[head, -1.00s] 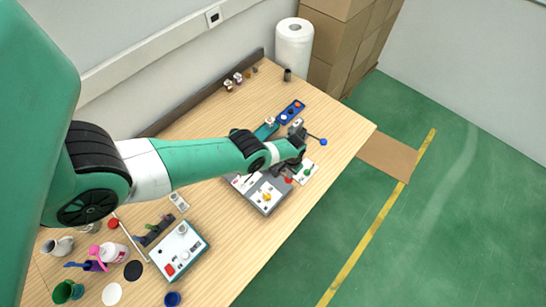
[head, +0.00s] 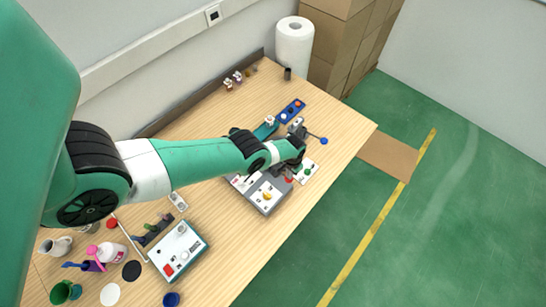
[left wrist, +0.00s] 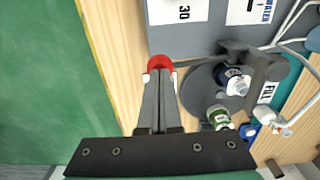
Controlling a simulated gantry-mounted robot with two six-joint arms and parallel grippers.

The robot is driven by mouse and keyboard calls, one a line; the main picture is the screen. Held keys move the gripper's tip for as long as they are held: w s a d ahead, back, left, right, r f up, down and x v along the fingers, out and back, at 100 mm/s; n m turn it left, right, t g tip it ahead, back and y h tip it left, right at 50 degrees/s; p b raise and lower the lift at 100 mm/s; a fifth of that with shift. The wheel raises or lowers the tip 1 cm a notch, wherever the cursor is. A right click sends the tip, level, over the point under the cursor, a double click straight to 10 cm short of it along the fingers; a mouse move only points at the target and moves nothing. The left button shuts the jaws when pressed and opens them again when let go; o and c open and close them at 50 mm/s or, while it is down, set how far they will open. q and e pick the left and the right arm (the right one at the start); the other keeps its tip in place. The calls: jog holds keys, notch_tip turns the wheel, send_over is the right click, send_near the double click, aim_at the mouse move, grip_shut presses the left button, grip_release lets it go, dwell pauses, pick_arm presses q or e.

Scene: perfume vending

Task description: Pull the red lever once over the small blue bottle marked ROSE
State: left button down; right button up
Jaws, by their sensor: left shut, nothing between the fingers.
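The red lever's round knob (left wrist: 160,63) is in the left wrist view, right at the tips of my left gripper (left wrist: 160,74). The fingers are shut together with nothing between them; whether they touch the knob I cannot tell. In the head view my left gripper (head: 290,168) reaches down at the grey machine, with a bit of red (head: 288,180) beside it. A small dark blue bottle (left wrist: 232,76) stands on a grey round plate, right of the fingers. Its marking is not readable. A green bottle (left wrist: 218,116) stands on the same plate. My right gripper is not in view.
A white-topped box (head: 180,252), cups and a jug lie at the table's lower left. The table's right front is bare.

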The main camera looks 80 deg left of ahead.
pick_arm(q)
jog(key=shift+f+b, duration=2.5)
jog(key=shift+f, duration=0.15)
jog(key=shift+r, duration=0.15)
notch_tip(320, 180, up, 9)
jog(key=p, duration=0.9)
jog(key=shift+r, duration=0.1)
